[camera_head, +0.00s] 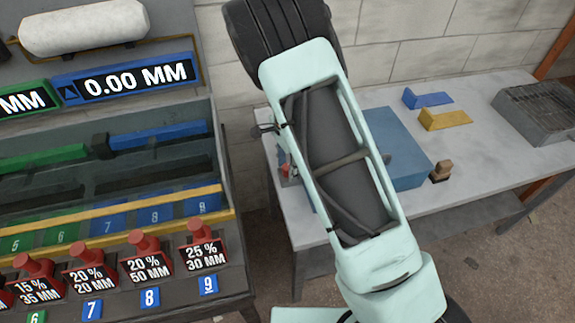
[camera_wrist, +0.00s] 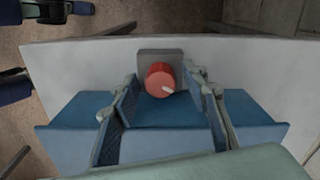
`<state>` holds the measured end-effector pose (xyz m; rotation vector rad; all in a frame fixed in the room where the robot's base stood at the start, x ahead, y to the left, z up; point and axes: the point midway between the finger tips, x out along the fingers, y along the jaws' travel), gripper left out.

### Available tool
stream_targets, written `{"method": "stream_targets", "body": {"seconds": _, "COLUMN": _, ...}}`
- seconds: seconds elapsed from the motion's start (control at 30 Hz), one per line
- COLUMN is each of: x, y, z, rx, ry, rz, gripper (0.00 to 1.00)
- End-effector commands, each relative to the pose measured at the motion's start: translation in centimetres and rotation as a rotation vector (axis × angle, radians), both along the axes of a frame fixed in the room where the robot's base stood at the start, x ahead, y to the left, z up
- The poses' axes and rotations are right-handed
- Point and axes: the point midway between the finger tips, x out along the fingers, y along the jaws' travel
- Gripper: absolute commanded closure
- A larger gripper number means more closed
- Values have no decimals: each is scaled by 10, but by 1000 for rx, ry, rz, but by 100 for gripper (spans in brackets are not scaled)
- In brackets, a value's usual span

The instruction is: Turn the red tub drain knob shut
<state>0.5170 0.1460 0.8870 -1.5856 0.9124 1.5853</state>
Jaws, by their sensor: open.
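The red knob (camera_wrist: 160,80) sits on a small grey mount (camera_wrist: 160,55) in the wrist view. A white pointer mark on its face points to the lower right. The mount stands at the edge of the blue tub (camera_wrist: 165,140). My gripper (camera_wrist: 162,88) is open, with one finger on each side of the knob. Gaps show between the knob and both fingers. In the head view only a bit of the red knob (camera_head: 286,170) shows beside my arm, which covers much of the blue tub (camera_head: 402,150).
A grey bench (camera_head: 480,150) bears the tub. A blue bracket (camera_head: 428,99), a yellow bracket (camera_head: 445,119), a wooden-handled stamp (camera_head: 441,171) and a dark grated box (camera_head: 543,108) lie to the right. A rack with red knobs (camera_head: 145,242) stands at the left.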

Motion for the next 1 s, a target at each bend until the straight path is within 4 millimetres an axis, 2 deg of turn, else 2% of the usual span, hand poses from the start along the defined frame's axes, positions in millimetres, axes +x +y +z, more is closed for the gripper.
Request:
{"method": "stream_targets", "body": {"seconds": 0.17, "x": 0, "y": 0, "z": 0, "rx": 0, "ry": 0, "rz": 0, "gripper": 59}}
{"method": "stream_targets", "body": {"seconds": 0.53, "x": 0, "y": 0, "z": 0, "rx": 0, "ry": 0, "rz": 0, "gripper": 100}}
{"method": "stream_targets", "body": {"seconds": 0.77, "x": 0, "y": 0, "z": 0, "rx": 0, "ry": -1, "rz": 21, "gripper": 100}}
{"method": "stream_targets", "body": {"seconds": 1.0, "x": 0, "y": 0, "z": -1, "rx": 1, "ry": 0, "rz": 135, "gripper": 100}}
